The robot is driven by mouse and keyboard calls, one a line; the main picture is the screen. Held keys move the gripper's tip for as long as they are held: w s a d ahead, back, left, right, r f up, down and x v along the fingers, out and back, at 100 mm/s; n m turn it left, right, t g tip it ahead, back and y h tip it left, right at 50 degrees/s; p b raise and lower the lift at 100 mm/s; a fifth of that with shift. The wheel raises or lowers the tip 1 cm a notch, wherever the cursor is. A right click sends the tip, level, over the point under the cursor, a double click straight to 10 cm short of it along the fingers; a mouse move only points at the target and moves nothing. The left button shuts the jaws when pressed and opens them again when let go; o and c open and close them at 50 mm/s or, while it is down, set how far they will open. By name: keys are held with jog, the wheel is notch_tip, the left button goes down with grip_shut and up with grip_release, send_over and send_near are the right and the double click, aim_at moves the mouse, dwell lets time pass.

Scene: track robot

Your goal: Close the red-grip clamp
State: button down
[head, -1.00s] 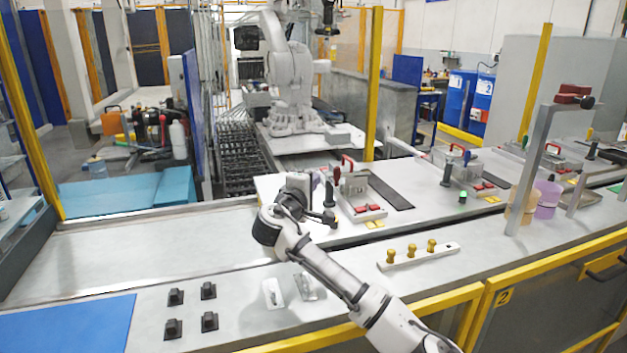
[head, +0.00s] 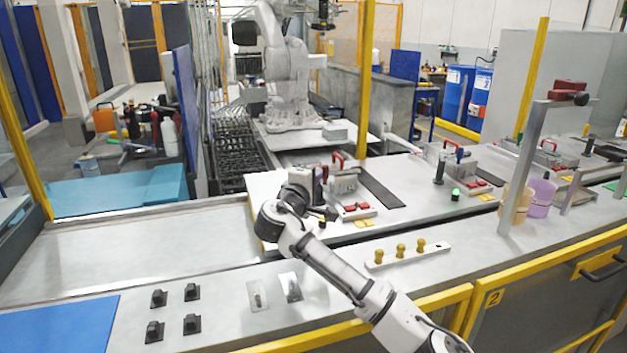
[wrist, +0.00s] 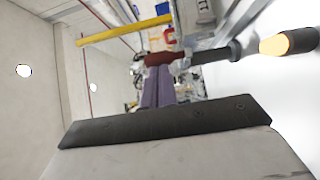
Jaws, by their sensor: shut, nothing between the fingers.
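The red-grip clamp stands on the near left fixture on the table. Its red grip (head: 325,173) shows in the head view just right of my gripper (head: 317,182). In the wrist view, the dark red grip (wrist: 158,59) lies across the tips of my purple fingers (wrist: 158,92). The fingers are together with nothing between them. I cannot tell whether they touch the grip. My wrist hides part of the clamp in the head view, and its lever angle is unclear.
In the wrist view, a black post (wrist: 215,55) and an amber-tipped cylinder (wrist: 288,42) are close on the right. A larger red handle (head: 338,158) is behind the grip. A rail with yellow knobs (head: 400,251) lies right of my arm.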

jog(key=shift+w+d+f+y+b, duration=0.1)
jog(key=shift+d+f+y+b, duration=0.1)
jog(key=shift+d+b, duration=0.2)
jog(key=shift+d+f+y+b, duration=0.15)
jog(key=shift+d+y+b, duration=0.1)
jog(key=shift+d, duration=0.1)
jog(key=shift+d+r+n+t+y, duration=0.15)
jog(key=shift+r+n+t+y, duration=0.15)
jog(key=shift+n, duration=0.1)
jog(key=shift+f, duration=0.1)
jog(key=shift+f, duration=0.1)
